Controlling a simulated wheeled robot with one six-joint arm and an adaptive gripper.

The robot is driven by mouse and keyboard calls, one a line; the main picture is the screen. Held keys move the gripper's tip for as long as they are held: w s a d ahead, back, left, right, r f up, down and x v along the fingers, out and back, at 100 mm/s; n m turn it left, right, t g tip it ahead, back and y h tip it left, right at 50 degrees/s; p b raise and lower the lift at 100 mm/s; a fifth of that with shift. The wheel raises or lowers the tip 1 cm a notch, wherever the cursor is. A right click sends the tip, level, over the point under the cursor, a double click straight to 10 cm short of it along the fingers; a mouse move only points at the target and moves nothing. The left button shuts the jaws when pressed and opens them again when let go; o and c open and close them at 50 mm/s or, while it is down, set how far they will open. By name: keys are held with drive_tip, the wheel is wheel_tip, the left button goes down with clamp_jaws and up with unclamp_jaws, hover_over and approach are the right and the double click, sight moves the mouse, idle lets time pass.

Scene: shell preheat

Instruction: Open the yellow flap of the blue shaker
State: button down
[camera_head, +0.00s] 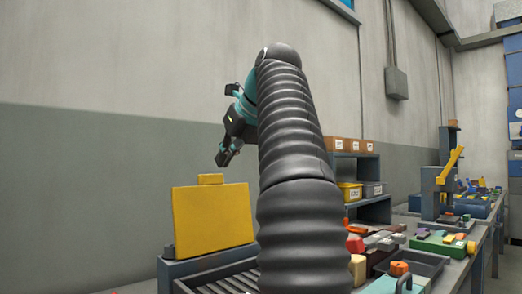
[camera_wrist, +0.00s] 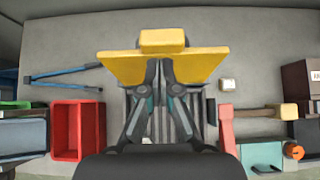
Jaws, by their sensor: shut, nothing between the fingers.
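The yellow flap (camera_head: 213,222) is a flat panel with a small tab on its upper edge. In the head view it stands upright on the blue-grey shaker (camera_head: 168,268), at the left. A dark slatted surface lies in front of it. In the wrist view the flap (camera_wrist: 118,67) spans the top middle, tab uppermost. My gripper (camera_head: 226,157) is above the flap, near its right part in the head view. In the wrist view my shut, empty fingers (camera_wrist: 160,66) overlap the flap's middle; I cannot tell whether they touch it. My arm hides the shaker's right side.
A workbench with a green tray (camera_head: 443,243) and several coloured parts runs along the right. Shelves with brown boxes (camera_head: 350,144) stand behind my arm. In the wrist view a red bin (camera_wrist: 78,130) is at left and a hammer (camera_wrist: 255,112) at right.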

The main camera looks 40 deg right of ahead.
drive_tip(key=s+r, duration=0.1)
drive_tip(key=s, duration=1.2)
drive_tip(key=shift+s+d+r, duration=0.15)
drive_tip(key=shift+s+d, duration=0.1)
drive_tip(key=shift+s, duration=0.1)
